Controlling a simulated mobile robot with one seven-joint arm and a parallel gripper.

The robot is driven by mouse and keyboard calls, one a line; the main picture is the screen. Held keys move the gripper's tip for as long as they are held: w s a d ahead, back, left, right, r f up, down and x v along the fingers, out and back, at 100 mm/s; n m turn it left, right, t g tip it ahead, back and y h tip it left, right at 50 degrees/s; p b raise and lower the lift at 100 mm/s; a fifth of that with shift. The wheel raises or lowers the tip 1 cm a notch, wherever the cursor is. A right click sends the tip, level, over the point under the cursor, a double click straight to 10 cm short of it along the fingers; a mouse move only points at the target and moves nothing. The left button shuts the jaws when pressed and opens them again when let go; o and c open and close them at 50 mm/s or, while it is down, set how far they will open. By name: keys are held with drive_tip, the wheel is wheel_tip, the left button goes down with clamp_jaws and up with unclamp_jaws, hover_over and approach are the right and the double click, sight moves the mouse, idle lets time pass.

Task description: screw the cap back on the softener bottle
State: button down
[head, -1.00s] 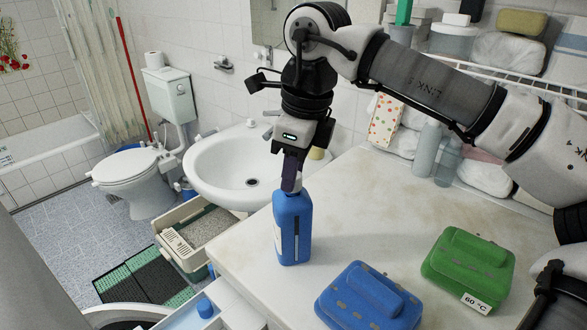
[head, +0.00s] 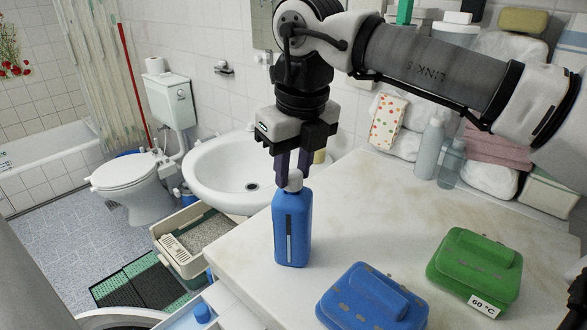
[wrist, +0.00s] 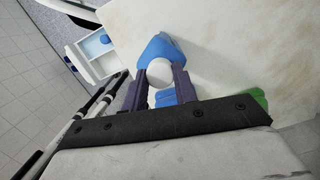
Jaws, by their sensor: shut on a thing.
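The blue softener bottle (head: 292,228) stands upright on the white countertop near its left edge. A white cap (head: 294,181) sits at the top of the bottle. My gripper (head: 293,178) points down over the bottle, its dark fingers shut on the cap from both sides. In the wrist view the round white cap (wrist: 160,72) lies between the fingertips (wrist: 160,78), with the blue bottle (wrist: 158,47) below it. The thread under the cap is hidden, so I cannot tell how tightly it sits.
A blue box (head: 372,298) and a green box (head: 474,265) lie on the countertop (head: 370,220) to the right. The sink (head: 235,170) is behind to the left. An open drawer (head: 190,318) with a blue item is below the counter's left edge. Bottles and towels stand at the back right.

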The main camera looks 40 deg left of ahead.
drive_tip(key=shift+m, duration=1.2)
drive_tip(key=c, duration=1)
unclamp_jaws()
drive_tip(key=r, duration=0.4)
drive_tip(key=d+r, duration=0.1)
drive_tip(key=r, duration=0.4)
drive_tip(key=s+r+p, duration=0.1)
drive_tip(key=r, duration=0.3)
drive_tip(key=shift+s+d+r, duration=0.1)
drive_tip(key=shift+d+r, duration=0.2)
drive_tip(key=shift+d, duration=0.05)
